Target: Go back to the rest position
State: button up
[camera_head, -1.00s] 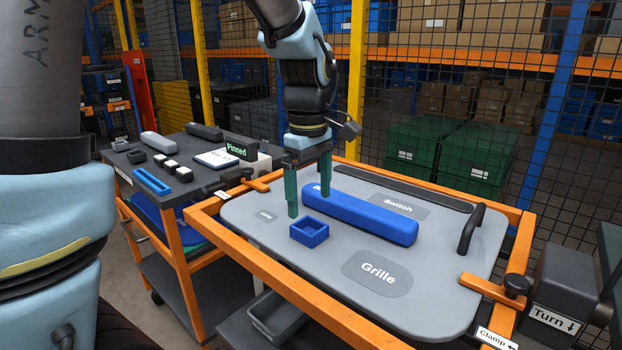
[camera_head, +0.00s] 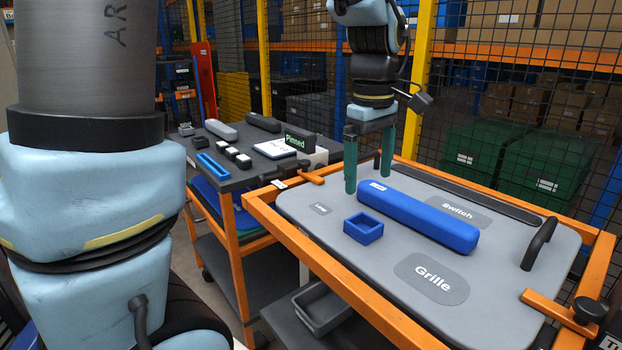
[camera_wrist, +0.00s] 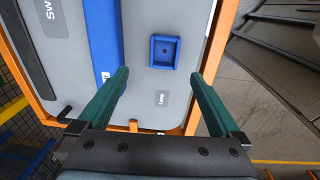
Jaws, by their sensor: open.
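My gripper (camera_head: 369,184) is open, with two green fingers apart and nothing between them. It hangs above the far left part of the grey door panel (camera_head: 375,270), beside the end of a long blue bar (camera_head: 425,215). A small blue square frame (camera_head: 363,228) lies on the panel in front of the fingers. In the wrist view the fingers (camera_wrist: 160,80) are spread wide, and the blue square frame (camera_wrist: 165,52) shows beyond them, with the blue bar (camera_wrist: 103,35) to its left.
An orange frame (camera_head: 318,263) surrounds the panel, with a clamp (camera_head: 562,312) and black handle (camera_head: 539,243) at the right. A dark bench (camera_head: 225,180) with a "Pinned" sign (camera_head: 300,138) stands at the left. A mesh fence (camera_head: 520,110) is behind.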

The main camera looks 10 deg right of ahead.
jog(key=w+a+f+m, duration=0.1)
jog(key=a+f, duration=0.1)
jog(key=a, duration=0.2)
jog(key=w+a+f+m, duration=0.1)
jog(key=a+f, duration=0.1)
jog(key=a, duration=0.2)
jog(key=w+a+f, duration=0.1)
jog(key=a+f, duration=0.1)
jog(key=a, duration=0.2)
jog(key=shift+w+a+m, duration=0.35)
jog(key=shift+a+m, duration=0.05)
jog(key=s+a+f+m+t, duration=0.1)
jog(key=a+f, duration=0.4)
jog(key=a, duration=0.6)
jog(key=s+m, duration=0.1)
jog(key=m, duration=0.1)
jog(key=shift+a+m, duration=0.3)
jog(key=shift+a, duration=0.1)
jog(key=shift+s, duration=0.1)
